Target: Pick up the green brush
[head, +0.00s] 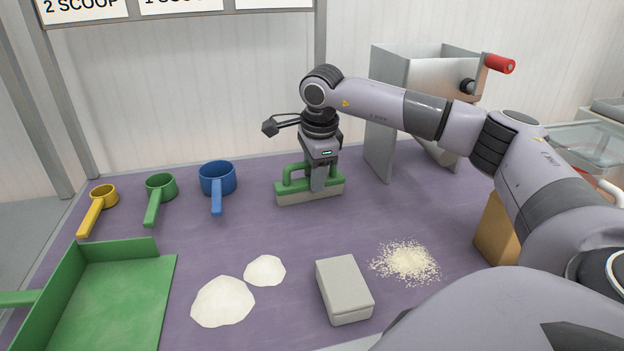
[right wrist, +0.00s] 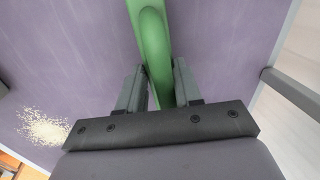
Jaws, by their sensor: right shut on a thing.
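The green brush (head: 283,193) has a green handle and a pale bristle block, and stands upright at the back middle of the purple table. My right gripper (head: 318,187) points down over it and is shut on its handle. In the right wrist view the green handle (right wrist: 152,40) runs between the two fingers of the right gripper (right wrist: 162,88). The fingers hide part of the brush. The bristles appear at or very near the table top; I cannot tell whether they touch. My left gripper is not in view.
Yellow (head: 104,195), green (head: 160,187) and blue (head: 217,178) scoops stand left. A green dustpan (head: 110,300) lies front left. White piles (head: 223,302), a grey block (head: 344,290) and scattered grains (head: 406,262) lie in front. A metal hopper (head: 420,85) stands behind right.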

